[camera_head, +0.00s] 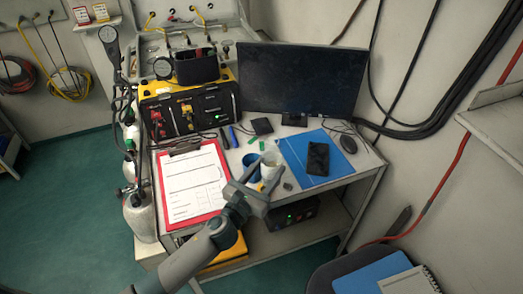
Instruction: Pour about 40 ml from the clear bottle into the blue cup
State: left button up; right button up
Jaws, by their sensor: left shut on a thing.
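The blue cup (249,171) stands on the table between the clipboard and the blue sheet. A clear, whitish vessel, which looks like the clear bottle (271,163), is just right of the cup, close against it in this view. My left gripper (262,183) reaches in from the lower left and is shut on the clear bottle. The bottle looks about upright; its lower part is hidden by the gripper. I cannot tell the liquid level or whether the bottle touches the table. My right gripper is not in view.
A red-edged clipboard (191,186) lies left of the cup. A blue sheet (293,150) with a black phone (318,158) lies to the right. A monitor (302,80) and a yellow-black panel case (190,112) stand behind. Small tools lie behind the cup.

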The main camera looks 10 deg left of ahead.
pick_arm(q)
jog(key=shift+w+d, duration=0.2)
jog(key=shift+w, duration=0.25)
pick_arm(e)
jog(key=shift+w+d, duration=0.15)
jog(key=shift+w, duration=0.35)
pick_arm(q)
jog(key=shift+f, duration=0.1)
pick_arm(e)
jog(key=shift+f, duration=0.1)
